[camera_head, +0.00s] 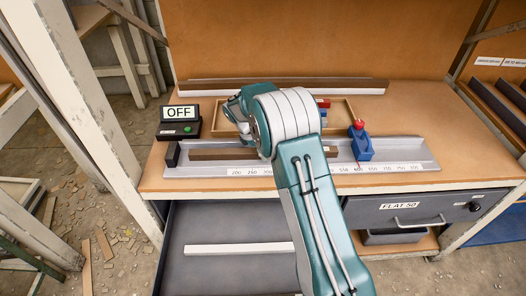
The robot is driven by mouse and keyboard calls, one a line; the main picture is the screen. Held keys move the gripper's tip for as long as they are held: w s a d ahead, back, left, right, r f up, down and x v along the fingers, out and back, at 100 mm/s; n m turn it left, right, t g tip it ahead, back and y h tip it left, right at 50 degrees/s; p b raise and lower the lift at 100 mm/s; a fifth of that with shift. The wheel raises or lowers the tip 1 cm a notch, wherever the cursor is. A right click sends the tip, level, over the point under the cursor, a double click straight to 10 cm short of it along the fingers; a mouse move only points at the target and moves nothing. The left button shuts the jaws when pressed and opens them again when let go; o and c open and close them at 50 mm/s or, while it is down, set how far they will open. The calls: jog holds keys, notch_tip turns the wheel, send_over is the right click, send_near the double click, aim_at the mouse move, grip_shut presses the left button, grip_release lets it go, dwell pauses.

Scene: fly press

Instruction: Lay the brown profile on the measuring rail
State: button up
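The measuring rail (400,166) is a long grey metal channel with a numbered scale along the front of the workbench. A brown profile (215,154) lies lengthwise along the rail, with its left end near the dark end stop (172,154). My arm covers its middle, and its right end shows beyond the arm. A blue slide stop with a red knob (360,141) stands on the rail to the right, apart from the profile. A longer brown bar (340,85) lies at the back of the bench above a pale strip. My gripper is hidden behind my wrist and forearm.
A display box reading OFF (180,122) stands at the bench's left. A shallow wooden tray (341,104) with small red and blue items sits behind the rail. Below are an open drawer (215,226) holding a white bar and a closed drawer labelled FLAT 50 (440,206).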

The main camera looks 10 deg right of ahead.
jog(key=shift+r, duration=0.1)
jog(key=s+v, duration=0.1)
jog(key=v, duration=1)
jog(key=s+d+r+m+t+y, duration=0.1)
jog(key=s+r+m, duration=0.15)
jog(key=r, duration=0.25)
jog(key=s+d+r+m+y, duration=0.1)
jog(key=s+r+m, duration=0.1)
jog(key=s+r, duration=0.3)
jog(key=s+d+r+m+t+y, duration=0.1)
jog(key=s+r+m+t, duration=0.2)
jog(key=s, duration=0.5)
jog(key=s+d+r+m+y, duration=0.1)
jog(key=s+r+m, duration=0.3)
jog(key=s, duration=0.5)
jog(key=s+f+m+t, duration=0.2)
jog(key=s+m, duration=0.2)
jog(key=s, duration=0.6)
jog(key=shift+s+f+y, duration=0.2)
jog(key=shift+f+y, duration=0.1)
jog(key=shift+d, duration=0.15)
